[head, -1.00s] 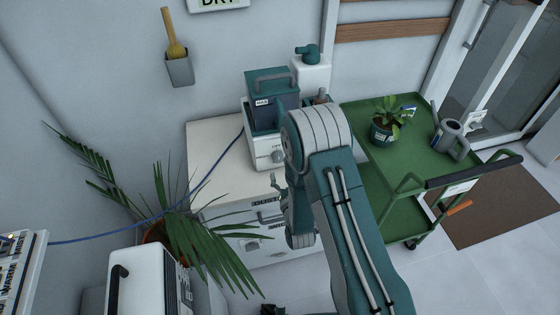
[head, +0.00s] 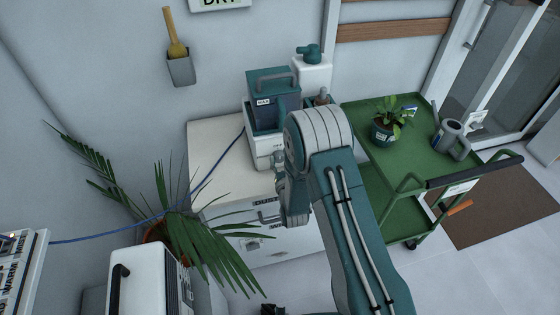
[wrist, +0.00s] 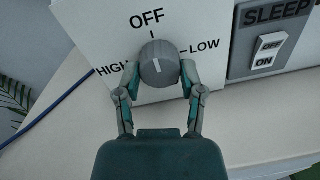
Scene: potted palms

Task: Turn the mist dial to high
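A switch labelled SLEEP (wrist: 270,50) is right of the dial. A white bottle with a teal pump (head: 311,72) stands behind the device. A green cart (head: 412,160) with a potted plant and watering can is at right. Palm fronds (head: 205,245) and a blue cable are at left.

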